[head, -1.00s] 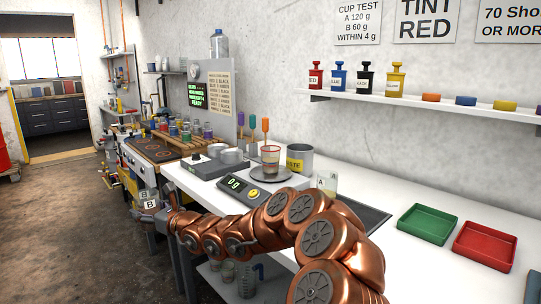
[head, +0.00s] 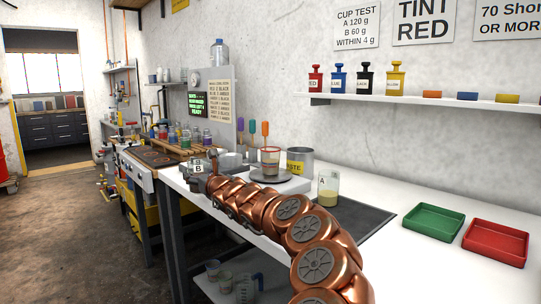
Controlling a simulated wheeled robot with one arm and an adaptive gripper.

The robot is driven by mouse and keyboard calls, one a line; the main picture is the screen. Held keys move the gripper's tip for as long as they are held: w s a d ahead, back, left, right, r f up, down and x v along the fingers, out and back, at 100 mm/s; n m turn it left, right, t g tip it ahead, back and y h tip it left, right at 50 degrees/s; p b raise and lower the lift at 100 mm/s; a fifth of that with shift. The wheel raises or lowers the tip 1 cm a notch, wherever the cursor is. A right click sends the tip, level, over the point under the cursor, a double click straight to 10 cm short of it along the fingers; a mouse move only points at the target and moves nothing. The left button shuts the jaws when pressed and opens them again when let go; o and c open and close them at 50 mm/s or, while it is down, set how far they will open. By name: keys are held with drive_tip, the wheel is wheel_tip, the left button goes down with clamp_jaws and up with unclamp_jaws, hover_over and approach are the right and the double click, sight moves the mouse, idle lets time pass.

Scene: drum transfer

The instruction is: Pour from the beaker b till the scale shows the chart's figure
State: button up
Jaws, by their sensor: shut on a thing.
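My gripper (head: 203,177) is shut on beaker B (head: 197,168), whose white label with a B shows at the far end of my copper arm. It is held left of the scale, near the front edge of the bench. The beaker's contents are too small to tell. A clear cup (head: 270,158) with a reddish band stands on the round pan of the scale (head: 285,185). My arm hides the scale's display. The chart (head: 357,27) on the wall reads CUP TEST, A 120 g, B 60 g, WITHIN 4 g. Beaker A (head: 328,190) holds a pale yellow content right of the scale.
A grey waste pot (head: 306,158) stands behind the scale. A green tray (head: 433,222) and a red tray (head: 496,242) lie on the right of the white bench. Several bottles (head: 175,135) and a hob (head: 153,156) are at the left.

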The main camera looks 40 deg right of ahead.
drive_tip(key=s+d+r+m+h+b, duration=0.1)
drive_tip(key=d, duration=0.3)
drive_tip(key=s+d+r+m+g+h+b, duration=0.1)
drive_tip(key=d+h, duration=0.1)
drive_tip(key=d, duration=0.2)
drive_tip(key=s+d+r+m+h+b, duration=0.1)
drive_tip(key=d+h, duration=0.1)
drive_tip(key=d, duration=0.2)
drive_tip(key=shift+d, duration=0.3)
drive_tip(key=shift+s+d+r+m+g+h, duration=0.2)
drive_tip(key=shift+d+r+m+g+h, duration=0.1)
drive_tip(key=shift+d+m+h, duration=0.1)
drive_tip(key=shift+s+d+r, duration=0.1)
drive_tip(key=shift+r, duration=0.05)
